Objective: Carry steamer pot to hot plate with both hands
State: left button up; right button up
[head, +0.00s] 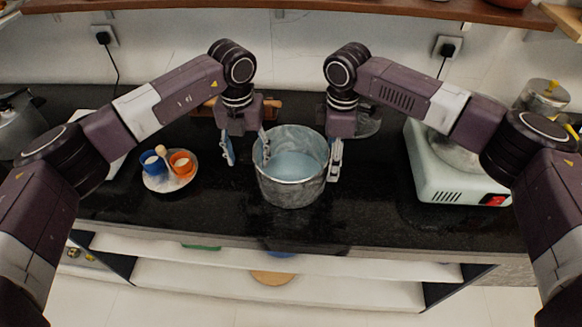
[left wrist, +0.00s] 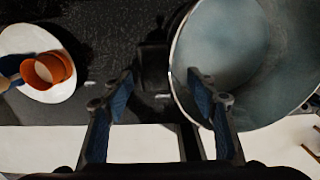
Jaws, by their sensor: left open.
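The steamer pot (head: 290,185), a grey metal pot with a pale bluish inside, stands upright on the black counter. My left gripper (head: 247,160) is open at the pot's left side. In the left wrist view its fingers (left wrist: 160,82) are spread, with the pot's left rim and a dark handle-like part (left wrist: 153,65) between them; the right finger overlaps the pot's (left wrist: 240,60) inside. My right gripper (head: 335,170) is at the pot's right rim; whether its fingers are apart is unclear. The hot plate (head: 445,185), a pale box with a red switch, is at the right, partly behind my right arm.
A saucer (head: 152,183) with an orange cup (head: 182,164) and a blue cup (head: 151,162) is left of the pot. A lidded metal pot (head: 543,95) is at the far right. A wooden shelf (head: 400,10) hangs above. Counter between pot and hot plate looks clear.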

pick_arm(q)
jog(key=shift+f, duration=0.6)
pick_arm(e)
jog(key=shift+f, duration=0.55)
pick_arm(q)
grip_shut()
pick_arm(e)
jog(key=c, duration=1.5)
grip_shut()
pick_arm(q)
jog(key=shift+r, duration=0.1)
